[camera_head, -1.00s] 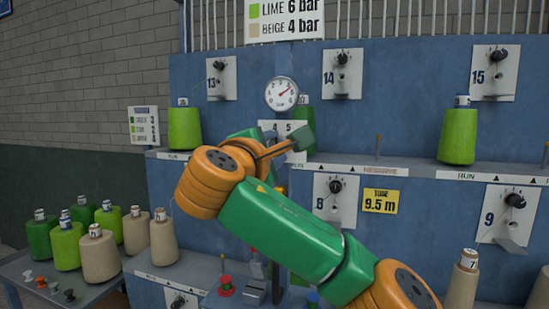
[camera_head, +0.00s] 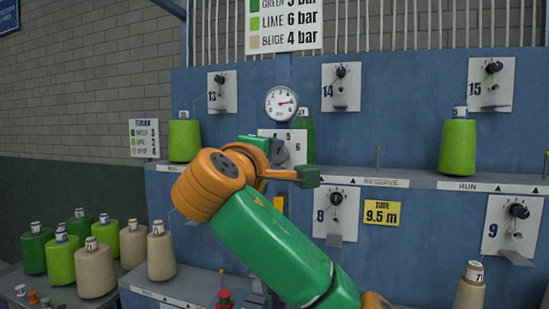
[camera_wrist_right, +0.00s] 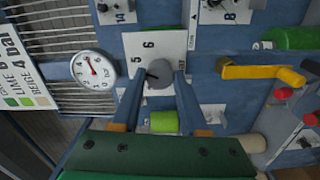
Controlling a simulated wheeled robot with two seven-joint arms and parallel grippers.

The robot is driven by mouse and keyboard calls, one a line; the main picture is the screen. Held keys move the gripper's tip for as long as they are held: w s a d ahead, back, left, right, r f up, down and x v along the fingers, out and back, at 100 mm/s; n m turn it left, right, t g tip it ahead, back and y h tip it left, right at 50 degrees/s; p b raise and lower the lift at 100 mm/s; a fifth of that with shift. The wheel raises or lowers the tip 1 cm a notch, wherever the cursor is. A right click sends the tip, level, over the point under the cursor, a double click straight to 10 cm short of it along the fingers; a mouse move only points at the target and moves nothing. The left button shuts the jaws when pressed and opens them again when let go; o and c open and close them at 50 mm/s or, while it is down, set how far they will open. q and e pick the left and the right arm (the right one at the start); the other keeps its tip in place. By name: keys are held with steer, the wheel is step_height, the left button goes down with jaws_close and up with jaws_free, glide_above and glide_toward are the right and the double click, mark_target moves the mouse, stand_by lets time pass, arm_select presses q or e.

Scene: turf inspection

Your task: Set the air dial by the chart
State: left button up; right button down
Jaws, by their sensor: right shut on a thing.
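The air dial, a grey knob (camera_wrist_right: 158,76) on a white plate with numbers (camera_wrist_right: 143,52), sits between the fingers of my right gripper (camera_wrist_right: 152,80), which is shut on it. In the head view the plate (camera_head: 298,148) is partly hidden by my gripper (camera_head: 282,158). The round pressure gauge (camera_head: 281,103) hangs just above; its red needle points to the right. It also shows in the wrist view (camera_wrist_right: 93,70). The chart (camera_head: 284,24) reads lime 6 bar and beige 4 bar; its green row is cut off at the top. My left gripper is out of view.
Lime cones (camera_head: 184,140) (camera_head: 457,146) and a dark green cone (camera_head: 306,138) stand on the blue frame's ledge. Several cones crowd the side table (camera_head: 20,281) at lower left. Knob plates 8 (camera_head: 336,213) and 9 (camera_head: 510,228) are on the lower panel.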

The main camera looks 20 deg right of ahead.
steer(key=shift+c, duration=2.1)
jaws_free()
steer(key=shift+w, duration=0.1)
steer(key=shift+a+f, duration=0.1)
steer(key=shift+a, duration=0.05)
steer(key=b+v, duration=0.3)
steer(key=v, duration=0.4)
